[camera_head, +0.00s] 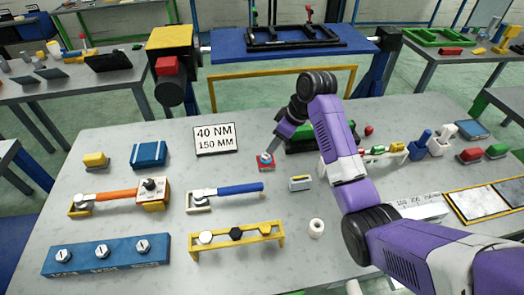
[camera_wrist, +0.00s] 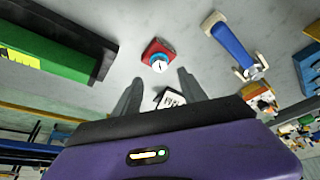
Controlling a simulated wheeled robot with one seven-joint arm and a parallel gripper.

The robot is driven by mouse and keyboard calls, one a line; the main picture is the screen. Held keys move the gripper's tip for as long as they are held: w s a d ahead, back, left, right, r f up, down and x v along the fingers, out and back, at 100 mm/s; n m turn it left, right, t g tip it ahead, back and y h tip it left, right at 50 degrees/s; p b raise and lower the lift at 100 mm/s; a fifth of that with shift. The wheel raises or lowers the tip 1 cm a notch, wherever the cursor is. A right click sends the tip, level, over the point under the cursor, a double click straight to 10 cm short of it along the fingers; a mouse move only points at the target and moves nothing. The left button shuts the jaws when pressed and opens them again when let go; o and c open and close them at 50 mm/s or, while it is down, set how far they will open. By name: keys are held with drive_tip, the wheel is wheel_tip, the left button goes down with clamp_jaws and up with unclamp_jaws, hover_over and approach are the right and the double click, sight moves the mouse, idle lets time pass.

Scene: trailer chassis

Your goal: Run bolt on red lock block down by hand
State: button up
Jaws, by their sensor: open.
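The red lock block (camera_head: 264,167) sits on the grey table at its middle, and it also shows ahead of the fingertips in the wrist view (camera_wrist: 156,46). A bolt with a pale round head and a blue rim (camera_wrist: 158,64) stands on the block; it shows small in the head view (camera_head: 265,157). My gripper (camera_wrist: 160,76) is open, one finger to each side of the line to the bolt, with nothing between them. In the head view my gripper (camera_head: 269,150) comes down close over the block from behind. Whether the fingers touch the bolt I cannot tell.
A blue-handled wrench (camera_head: 228,190) lies in front-left of the block. A green-and-black case (camera_head: 305,138) stands close behind. A sign reading 40 NM, 150 MM (camera_head: 215,139) stands back left. Bare table lies around the red block.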

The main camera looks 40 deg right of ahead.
sight(267, 156)
drive_tip(key=p+x, duration=0.1)
drive_tip(key=x, duration=0.6)
drive_tip(key=shift+w+f, duration=0.15)
drive_tip(key=shift+f, duration=0.15)
drive_tip(key=shift+c, duration=0.2)
clamp_jaws()
